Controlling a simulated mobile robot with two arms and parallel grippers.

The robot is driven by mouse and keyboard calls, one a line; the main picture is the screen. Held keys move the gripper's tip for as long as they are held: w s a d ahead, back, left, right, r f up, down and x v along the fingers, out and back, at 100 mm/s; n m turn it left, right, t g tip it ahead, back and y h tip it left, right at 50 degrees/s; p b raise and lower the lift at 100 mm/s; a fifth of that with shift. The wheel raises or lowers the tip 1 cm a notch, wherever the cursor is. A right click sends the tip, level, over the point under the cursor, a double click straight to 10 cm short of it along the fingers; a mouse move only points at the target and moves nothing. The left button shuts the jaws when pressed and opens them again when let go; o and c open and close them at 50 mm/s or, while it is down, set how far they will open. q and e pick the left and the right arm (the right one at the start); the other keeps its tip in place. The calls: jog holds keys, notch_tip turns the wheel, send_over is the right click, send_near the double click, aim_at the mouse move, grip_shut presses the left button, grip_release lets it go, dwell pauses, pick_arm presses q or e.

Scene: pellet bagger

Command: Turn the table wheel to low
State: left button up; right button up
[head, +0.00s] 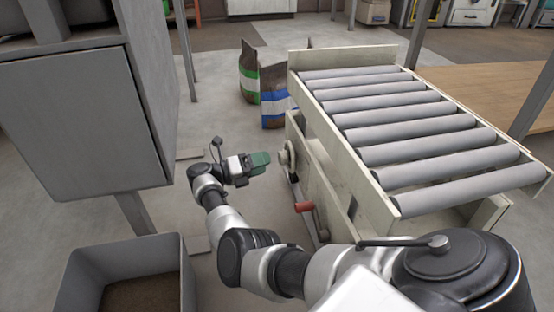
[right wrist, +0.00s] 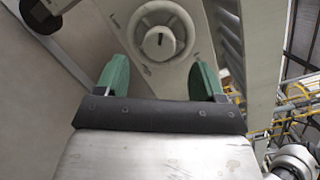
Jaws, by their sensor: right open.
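The table wheel (head: 287,158) is a pale round wheel on the side panel of the roller table (head: 355,200). In the right wrist view the wheel (right wrist: 146,20) shows near the top middle, with a raised hub and a small dark mark on it. Small marks on the panel around it are too small to read. My right gripper (head: 262,162) has green fingers and points at the wheel from the left, apart from it. In the right wrist view the open fingers (right wrist: 161,75) stand on either side below the wheel, with nothing between them. My left gripper is not in view.
A crank with a red handle (head: 304,207) sticks out below the wheel. Bags with green (head: 249,80) and blue (head: 275,105) bands stand behind the table's left end. A grey cabinet (head: 80,120) and an open bin (head: 75,280) are at left.

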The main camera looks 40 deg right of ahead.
aim_at(288, 157)
jog(key=shift+x, duration=2.6)
jog(key=c, duration=0.9)
